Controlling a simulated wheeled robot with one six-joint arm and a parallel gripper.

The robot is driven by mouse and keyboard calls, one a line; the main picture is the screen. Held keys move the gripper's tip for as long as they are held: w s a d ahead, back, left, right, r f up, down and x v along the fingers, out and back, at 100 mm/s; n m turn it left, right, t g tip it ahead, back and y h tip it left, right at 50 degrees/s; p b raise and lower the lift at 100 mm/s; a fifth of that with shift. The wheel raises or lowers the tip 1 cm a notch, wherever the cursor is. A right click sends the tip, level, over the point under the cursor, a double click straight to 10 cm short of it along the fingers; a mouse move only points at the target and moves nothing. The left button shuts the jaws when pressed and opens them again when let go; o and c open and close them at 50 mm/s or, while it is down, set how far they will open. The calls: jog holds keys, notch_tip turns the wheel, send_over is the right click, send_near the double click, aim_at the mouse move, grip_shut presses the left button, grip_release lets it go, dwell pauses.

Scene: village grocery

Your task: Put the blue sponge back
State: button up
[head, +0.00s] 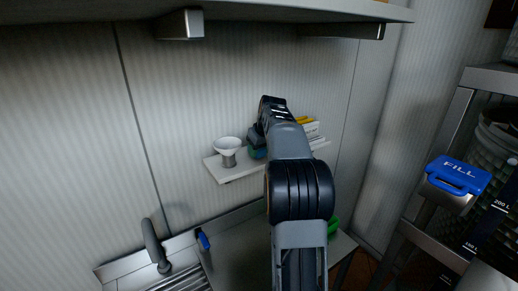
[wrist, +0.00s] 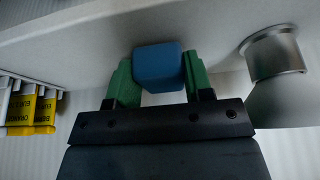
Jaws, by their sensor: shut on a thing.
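The blue sponge (wrist: 159,67) is a small blue block between the green-padded fingers of my gripper (wrist: 160,82) in the wrist view. My gripper is shut on it. The sponge is at the pale wall shelf (wrist: 90,38); I cannot tell whether it touches the surface. In the head view the shelf (head: 223,172) is on the back wall, and my gripper (head: 257,150) is over it, partly hidden by my arm. The sponge is mostly hidden there.
A higher shelf (head: 270,10) overhangs. A tap (head: 153,243) stands below left.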

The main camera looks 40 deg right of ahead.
jog(key=shift+f, duration=0.15)
jog(key=shift+f, duration=0.15)
jog(key=o, duration=0.9)
jog(key=b+v, duration=0.1)
jog(key=v, duration=1.3)
jog(key=s+a+f, duration=0.2)
jog(key=s+a, duration=0.1)
jog(key=a, duration=0.5)
jog(key=s+a+f, duration=0.2)
jog(key=a+f, duration=0.1)
jog(key=a, duration=0.5)
jog(key=shift+n+t, duration=0.3)
jog(key=shift+t, duration=0.1)
jog(key=s+a+f, duration=0.3)
jog(key=s+f, duration=0.1)
jog(key=f, duration=0.1)
jog(key=s+a+f, duration=0.4)
jog(key=s+f, duration=0.1)
jog(key=s+a+f, duration=0.3)
jog(key=s+f, duration=0.1)
jog(key=f, duration=0.1)
jog(key=shift+s+a, duration=0.2)
jog(key=shift+s, duration=0.1)
